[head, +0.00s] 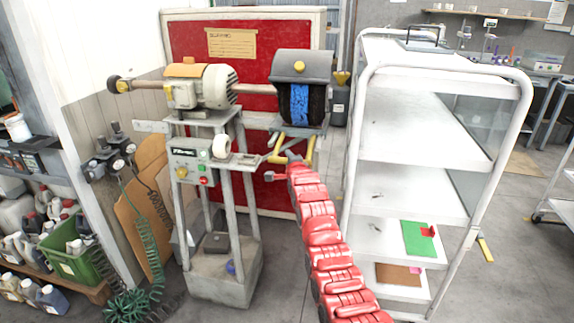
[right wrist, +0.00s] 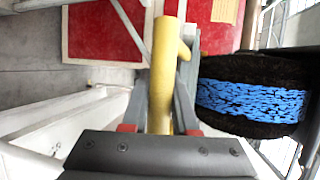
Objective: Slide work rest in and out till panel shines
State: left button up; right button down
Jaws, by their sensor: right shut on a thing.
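The buffing brush (head: 301,104) is a dark wheel with a blue band, under a grey hood on the buffing machine. In the right wrist view the brush (right wrist: 250,97) stands just right of my gripper. The yellow work rest (head: 276,147) sits below the brush, its bars angled. My right gripper (head: 293,163) is at the work rest's near end. In the right wrist view my right gripper (right wrist: 162,95) is shut around a yellow bar (right wrist: 163,65) of the work rest. I cannot make out a separate panel on the rest. My left gripper is not in view.
The machine's control box (head: 195,158) with buttons is left of the gripper. A white shelf cart (head: 400,135) stands close on the right. A red board (head: 265,45) is behind. Coiled green hoses (head: 130,300) and a green crate (head: 75,262) lie at left.

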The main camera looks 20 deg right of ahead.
jog(key=shift+w, duration=0.1)
dwell(0.3)
jog(key=c, duration=0.7)
grip_release()
jog(key=shift+d, duration=0.1)
jog(key=b+v, duration=0.1)
jog(key=v, duration=1.6)
jog(key=shift+s+r+b, duration=0.1)
jog(key=shift+s+b, duration=0.1)
jog(key=shift+b, duration=0.15)
